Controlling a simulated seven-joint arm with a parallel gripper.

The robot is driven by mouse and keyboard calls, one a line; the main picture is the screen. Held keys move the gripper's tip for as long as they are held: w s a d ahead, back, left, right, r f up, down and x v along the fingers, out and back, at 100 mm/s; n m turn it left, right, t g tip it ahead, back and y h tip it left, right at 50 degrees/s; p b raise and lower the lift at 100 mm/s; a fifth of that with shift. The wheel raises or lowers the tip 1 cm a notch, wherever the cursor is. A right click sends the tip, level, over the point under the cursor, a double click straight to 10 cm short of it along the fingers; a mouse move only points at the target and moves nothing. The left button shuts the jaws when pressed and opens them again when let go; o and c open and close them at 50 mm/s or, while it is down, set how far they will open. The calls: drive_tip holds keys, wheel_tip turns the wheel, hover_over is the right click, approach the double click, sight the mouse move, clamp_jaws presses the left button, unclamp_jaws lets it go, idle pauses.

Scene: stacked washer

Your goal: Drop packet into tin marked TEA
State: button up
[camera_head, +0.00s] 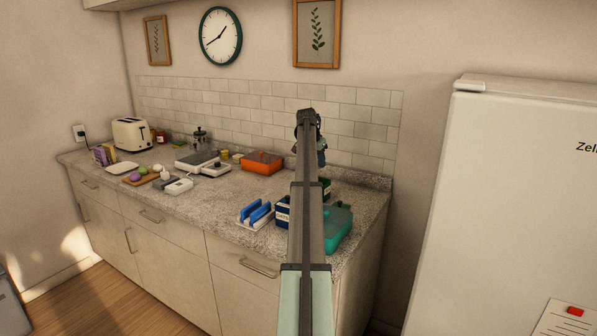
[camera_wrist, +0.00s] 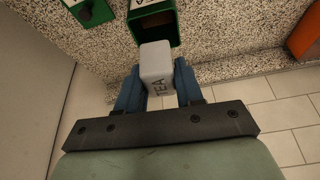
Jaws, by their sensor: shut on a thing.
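The tin has a white label, cut off and unreadable. In the head view my gripper (camera_head: 321,148) is mostly behind my arm, above the counter's right end, and the packet is hidden. A dark green tin (camera_head: 326,187) shows partly beside my arm.
A green piece with a dark knob (camera_wrist: 86,9) lies near the tin. A dark blue tin (camera_head: 283,211), a teal box (camera_head: 339,228) and a blue rack (camera_head: 256,214) stand near my arm. An orange container (camera_head: 262,162) is farther left. The tiled wall is close behind.

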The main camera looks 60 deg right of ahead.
drive_tip(key=d+r, duration=0.4)
wheel_tip(320, 180, down, 6)
drive_tip(key=n, duration=0.1)
drive_tip(key=shift+s+f, duration=0.25)
idle(0.4)
drive_tip(key=o, duration=1.1)
drive_tip(key=shift+r, duration=0.1)
drive_tip(key=v, duration=1.3)
drive_tip(key=shift+s+a+r, duration=0.1)
drive_tip(key=shift+s+r, duration=0.1)
drive_tip(key=shift+r, duration=0.1)
